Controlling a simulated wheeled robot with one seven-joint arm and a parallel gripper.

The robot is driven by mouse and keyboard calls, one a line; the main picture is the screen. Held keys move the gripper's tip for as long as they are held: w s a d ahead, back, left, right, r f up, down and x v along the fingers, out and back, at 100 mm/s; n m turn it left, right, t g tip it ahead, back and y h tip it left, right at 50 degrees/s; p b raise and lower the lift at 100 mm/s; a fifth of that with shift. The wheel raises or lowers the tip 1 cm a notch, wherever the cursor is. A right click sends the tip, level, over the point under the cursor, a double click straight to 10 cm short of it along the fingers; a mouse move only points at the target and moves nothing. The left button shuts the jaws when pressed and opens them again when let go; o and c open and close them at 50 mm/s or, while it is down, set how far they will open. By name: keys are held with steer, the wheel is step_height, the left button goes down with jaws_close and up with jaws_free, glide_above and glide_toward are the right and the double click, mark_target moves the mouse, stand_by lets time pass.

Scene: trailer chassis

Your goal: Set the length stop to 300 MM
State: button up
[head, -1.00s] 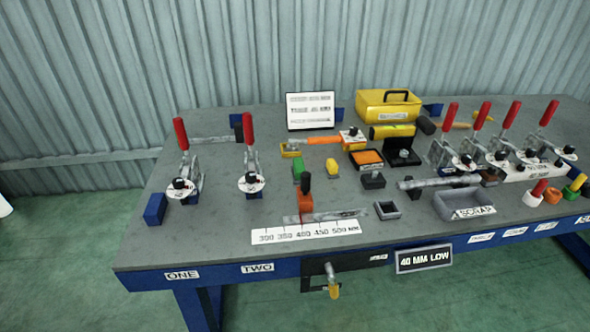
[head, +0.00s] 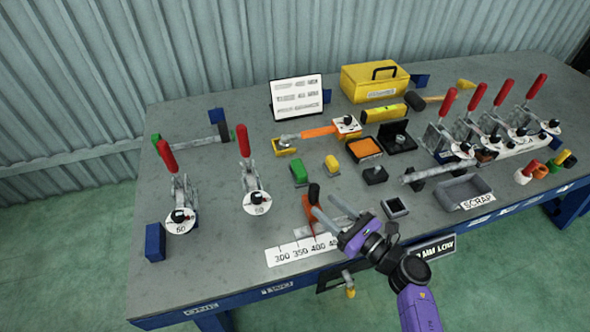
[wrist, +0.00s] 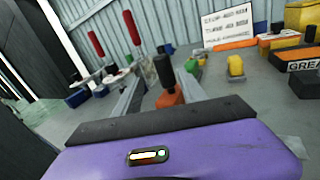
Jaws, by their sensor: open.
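The length stop (head: 308,207) is an orange block with an upright black handle, on a metal rail (head: 313,227) near the bench's front edge. The white scale strip (head: 290,252) in front reads 300, 350, 400 and onward to the right, its right part hidden by my gripper. The stop stands near the 400 mark. My gripper (head: 323,202) is open and reaches in from the front right, its fingertips close to the stop. In the wrist view the stop's handle (wrist: 164,74) appears between the two fingers; contact cannot be told.
Two red-handled clamps (head: 168,160) (head: 244,145) stand to the left. A green block (head: 299,173) and a yellow block (head: 332,165) sit behind the stop. A white sign (head: 297,97) stands at the back.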

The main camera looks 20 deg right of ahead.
steer(key=shift+w+r+n, duration=0.15)
steer(key=shift+w+n, duration=0.35)
steer(key=shift+w, duration=0.55)
steer(key=p, duration=0.1)
glide_above(305, 197)
steer(key=shift+w, duration=0.1)
jaws_close()
stand_by(0.8)
